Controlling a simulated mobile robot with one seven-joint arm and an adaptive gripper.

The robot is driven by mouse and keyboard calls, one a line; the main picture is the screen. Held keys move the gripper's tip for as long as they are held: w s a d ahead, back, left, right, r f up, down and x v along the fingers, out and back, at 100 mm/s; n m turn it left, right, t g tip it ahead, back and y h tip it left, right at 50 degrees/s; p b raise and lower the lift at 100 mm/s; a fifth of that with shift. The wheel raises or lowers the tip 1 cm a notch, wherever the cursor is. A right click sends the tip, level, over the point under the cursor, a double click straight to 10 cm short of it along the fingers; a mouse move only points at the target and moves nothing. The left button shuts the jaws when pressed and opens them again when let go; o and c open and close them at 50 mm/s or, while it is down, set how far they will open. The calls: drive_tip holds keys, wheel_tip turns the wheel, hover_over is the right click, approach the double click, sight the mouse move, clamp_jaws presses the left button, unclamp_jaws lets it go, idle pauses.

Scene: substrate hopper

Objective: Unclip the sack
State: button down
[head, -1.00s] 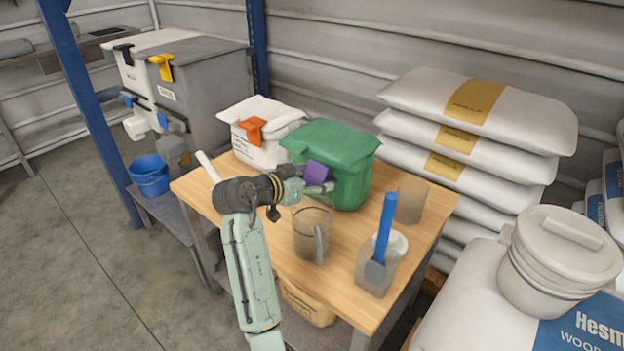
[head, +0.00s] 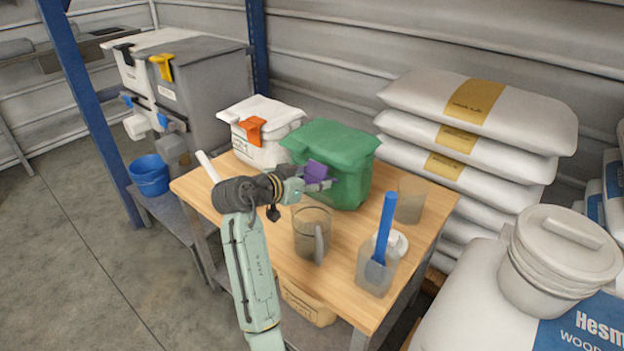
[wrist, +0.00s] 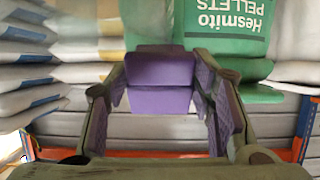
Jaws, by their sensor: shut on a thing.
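A green sack (head: 340,172) with its top folded over stands at the back of the wooden table. It also fills the top of the wrist view (wrist: 225,28), upside down, with "Hesmito PELLETS" lettering. A purple clip (head: 315,172) is at the sack's left front edge, and in the wrist view the clip (wrist: 160,82) sits between my fingers. My gripper (head: 308,186) is shut on the clip. I cannot tell whether the clip still pinches the fold. A white sack (head: 262,150) with an orange clip (head: 252,129) stands to the left.
On the wooden table (head: 250,215), a clear jug (head: 312,238), a container with a blue scoop (head: 382,250) and a beaker (head: 411,198) stand near my arm. Stacked white sacks (head: 470,140) rise behind. Grey hoppers (head: 205,85) stand at left, with a blue bucket (head: 149,176) below.

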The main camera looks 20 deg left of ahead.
drive_tip(key=shift+f+b, duration=0.5)
drive_tip(key=shift+b, duration=0.45)
drive_tip(key=shift+s+f+t+h+b, duration=0.15)
drive_tip(key=shift+t+h+b, duration=0.15)
drive_tip(key=shift+t+b, duration=0.35)
drive_tip(key=c, duration=1)
unclamp_jaws()
drive_tip(key=shift+a, duration=0.1)
drive_tip(key=shift+o, duration=1)
drive_tip(key=shift+r, duration=0.2)
